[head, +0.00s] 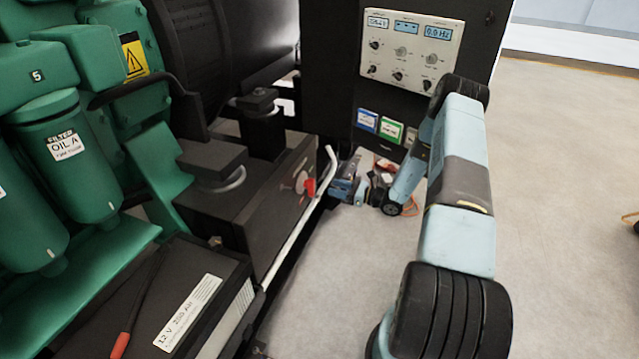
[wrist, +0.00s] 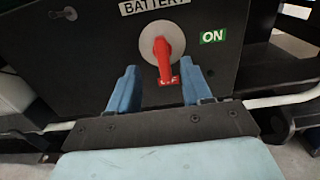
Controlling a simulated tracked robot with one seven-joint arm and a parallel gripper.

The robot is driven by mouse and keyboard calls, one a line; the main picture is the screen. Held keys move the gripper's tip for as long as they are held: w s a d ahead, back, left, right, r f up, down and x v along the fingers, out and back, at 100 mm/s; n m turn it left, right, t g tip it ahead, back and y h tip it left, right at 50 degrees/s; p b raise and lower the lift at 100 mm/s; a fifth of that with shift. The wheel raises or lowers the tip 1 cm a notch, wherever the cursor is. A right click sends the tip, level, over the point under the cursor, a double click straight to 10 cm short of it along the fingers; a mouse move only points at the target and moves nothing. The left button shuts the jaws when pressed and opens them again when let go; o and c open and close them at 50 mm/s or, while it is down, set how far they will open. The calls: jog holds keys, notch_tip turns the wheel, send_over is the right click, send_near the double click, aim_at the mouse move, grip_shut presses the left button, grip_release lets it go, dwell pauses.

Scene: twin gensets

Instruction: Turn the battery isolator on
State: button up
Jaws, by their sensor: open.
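The battery isolator has a red handle (wrist: 163,58) on a round grey disc, on a black box face under a "BATTERY" sign. The handle points down, its lower end over a red label that it partly covers, read as "OFF". A green "ON" label (wrist: 213,36) is to the right of the disc. In the head view the red handle (head: 309,187) shows on the side of the dark box. My gripper (wrist: 162,74) is open, its two blue fingers on either side of the handle's lower end, with gaps to both. It also shows in the head view (head: 340,188), close to the handle.
A pale rail (head: 300,233) runs along the box, with its bent end near my gripper; it also crosses the wrist view below the box face. A control panel (head: 411,50) stands behind. A battery (head: 160,300) lies nearer.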

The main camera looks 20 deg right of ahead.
aim_at(314, 182)
jog(key=x, duration=0.9)
jog(key=shift+c, duration=0.3)
